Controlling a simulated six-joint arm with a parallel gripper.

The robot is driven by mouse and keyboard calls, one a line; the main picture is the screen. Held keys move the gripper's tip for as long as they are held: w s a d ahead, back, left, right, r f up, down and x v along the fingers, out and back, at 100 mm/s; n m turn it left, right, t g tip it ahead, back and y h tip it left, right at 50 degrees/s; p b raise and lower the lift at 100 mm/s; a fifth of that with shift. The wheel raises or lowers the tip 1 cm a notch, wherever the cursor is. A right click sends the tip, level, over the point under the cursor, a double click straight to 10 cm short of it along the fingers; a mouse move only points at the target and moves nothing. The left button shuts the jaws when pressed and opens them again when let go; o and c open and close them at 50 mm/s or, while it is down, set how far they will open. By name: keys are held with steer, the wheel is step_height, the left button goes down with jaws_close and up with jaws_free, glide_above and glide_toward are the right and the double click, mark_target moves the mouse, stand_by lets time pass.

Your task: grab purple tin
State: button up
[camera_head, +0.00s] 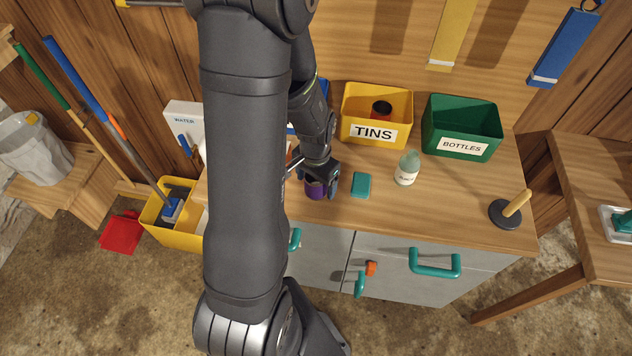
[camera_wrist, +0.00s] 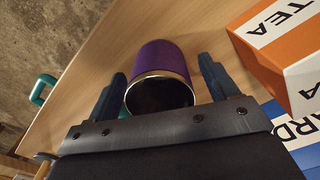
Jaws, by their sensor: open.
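The purple tin (camera_head: 317,190) stands on the wooden counter, partly covered by my gripper in the head view. In the wrist view the purple tin (camera_wrist: 160,62) shows its purple side and a pale metal rim around a dark end. My gripper (camera_head: 326,186) is at the tin. In the wrist view my gripper (camera_wrist: 163,82) is open, with one finger on each side of the tin. A small gap shows on each side, so the fingers do not visibly press on it.
A yellow TINS bin (camera_head: 347,130) holding a dark tin and a green BOTTLES bin (camera_head: 462,153) stand behind. A teal block (camera_head: 361,185), a white-labelled bottle (camera_head: 407,168) and a plunger-like tool (camera_head: 507,212) are to the right. An orange TEA box (camera_wrist: 280,40) is close by.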

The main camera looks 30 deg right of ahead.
steer(key=shift+f, duration=0.6)
steer(key=c, duration=1.1)
steer(key=shift+o, duration=0.2)
steer(key=shift+r, duration=0.1)
